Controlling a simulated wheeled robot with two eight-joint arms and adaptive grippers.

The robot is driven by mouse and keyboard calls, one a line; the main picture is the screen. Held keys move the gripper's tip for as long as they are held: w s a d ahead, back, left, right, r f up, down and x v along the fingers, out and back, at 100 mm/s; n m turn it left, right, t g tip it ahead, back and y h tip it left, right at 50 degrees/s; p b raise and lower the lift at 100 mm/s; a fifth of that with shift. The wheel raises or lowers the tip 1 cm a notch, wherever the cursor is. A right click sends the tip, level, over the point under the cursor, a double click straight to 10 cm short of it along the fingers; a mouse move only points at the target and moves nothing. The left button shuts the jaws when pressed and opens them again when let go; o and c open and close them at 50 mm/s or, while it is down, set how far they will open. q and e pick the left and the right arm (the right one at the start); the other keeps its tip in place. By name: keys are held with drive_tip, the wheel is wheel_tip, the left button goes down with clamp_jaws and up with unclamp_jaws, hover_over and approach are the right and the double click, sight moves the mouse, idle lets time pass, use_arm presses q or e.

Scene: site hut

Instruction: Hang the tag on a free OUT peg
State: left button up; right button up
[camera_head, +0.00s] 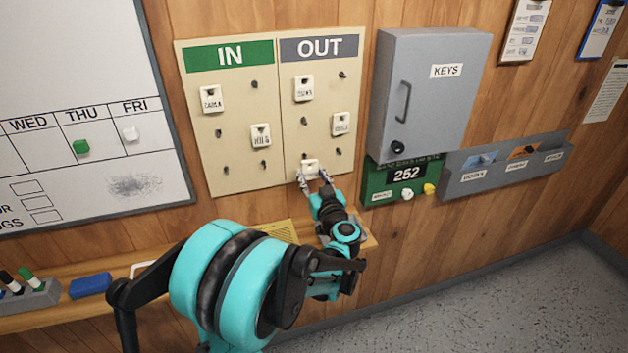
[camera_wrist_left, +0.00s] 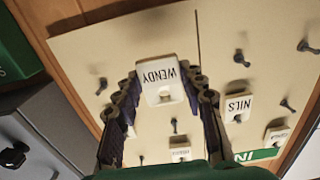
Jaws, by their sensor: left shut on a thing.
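The white tag marked WENDY (camera_wrist_left: 158,76) is between the fingers of my left gripper (camera_wrist_left: 163,98), which is shut on it. In the head view the tag (camera_head: 310,166) is at the lower left of the OUT half of the board (camera_head: 321,101), with my left gripper (camera_head: 314,182) just below it. I cannot tell whether a peg passes through its hole. Free OUT pegs show at top right (camera_head: 343,75), middle left (camera_head: 304,121) and bottom right (camera_head: 338,151). Two tags hang on OUT, at upper left (camera_head: 304,88) and middle right (camera_head: 341,123). My right gripper is not in view.
The IN half (camera_head: 237,155) holds the tags CARLA (camera_head: 211,99) and NILS (camera_head: 261,136). A grey key cabinet (camera_head: 427,105) and a green counter sign (camera_head: 381,184) stand close on the right. A wooden shelf (camera_head: 125,277) runs below the board.

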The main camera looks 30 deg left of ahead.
use_arm(q)
drive_tip(key=shift+x, duration=2)
drive_tip(key=shift+f, duration=0.1)
drive_tip(key=shift+f+b, duration=0.2)
drive_tip(key=shift+b, duration=0.25)
drive_tip(key=o, duration=1)
drive_tip(key=shift+o, duration=0.2)
